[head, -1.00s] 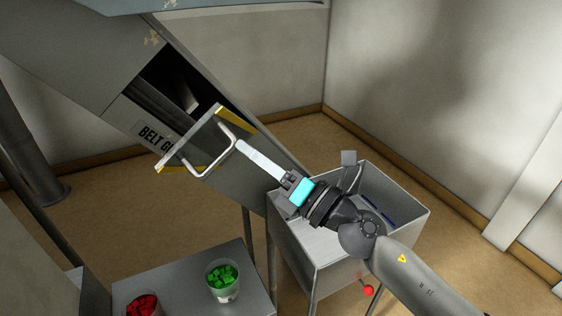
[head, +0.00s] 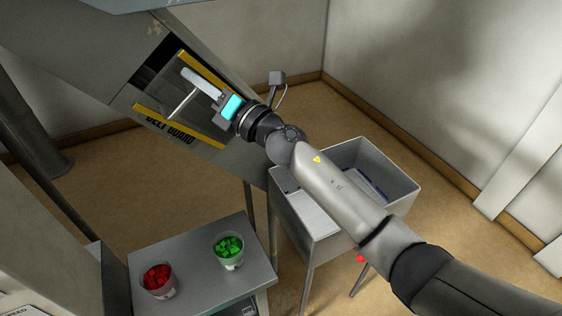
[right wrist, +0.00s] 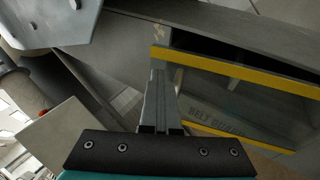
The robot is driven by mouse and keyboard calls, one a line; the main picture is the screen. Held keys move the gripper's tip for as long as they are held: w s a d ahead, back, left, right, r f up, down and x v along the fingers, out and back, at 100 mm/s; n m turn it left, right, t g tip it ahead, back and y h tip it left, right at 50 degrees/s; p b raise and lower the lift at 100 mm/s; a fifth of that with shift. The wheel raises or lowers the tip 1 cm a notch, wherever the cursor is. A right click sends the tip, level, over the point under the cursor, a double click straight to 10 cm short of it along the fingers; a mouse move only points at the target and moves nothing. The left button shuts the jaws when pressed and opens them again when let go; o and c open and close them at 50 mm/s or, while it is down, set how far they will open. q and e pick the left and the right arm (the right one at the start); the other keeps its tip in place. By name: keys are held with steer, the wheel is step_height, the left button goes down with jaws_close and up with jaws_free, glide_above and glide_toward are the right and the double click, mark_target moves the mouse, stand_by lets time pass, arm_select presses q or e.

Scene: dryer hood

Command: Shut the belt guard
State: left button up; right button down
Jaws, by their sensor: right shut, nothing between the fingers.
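The belt guard (head: 178,125) is a see-through panel with yellow edge strips and a pale handle (head: 181,106). It lies across the dark opening in the sloping grey housing. Whether it sits fully flush is unclear. In the right wrist view its yellow strip (right wrist: 235,73) crosses the picture, and lettering shows through the panel. My right gripper (head: 188,77) is shut and empty, its fingers over the panel beside the handle; contact is hard to tell. The fingers also show in the right wrist view (right wrist: 160,80). My left gripper is out of view.
A grey bin (head: 405,188) on legs stands below my right arm. A small grey table (head: 195,258) at the front holds a cup of red pieces (head: 158,281) and a cup of green pieces (head: 229,251). Open floor lies to the right.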

mark_target(186, 66)
steer(key=shift+w+a+r+b, duration=0.25)
steer(key=shift+w+a, duration=0.25)
steer(key=shift+w, duration=0.3)
steer(key=shift+w+a+r+b, duration=0.2)
steer(key=shift+w+a, duration=0.25)
steer(key=shift+w, duration=0.3)
steer(key=shift+d, duration=0.15)
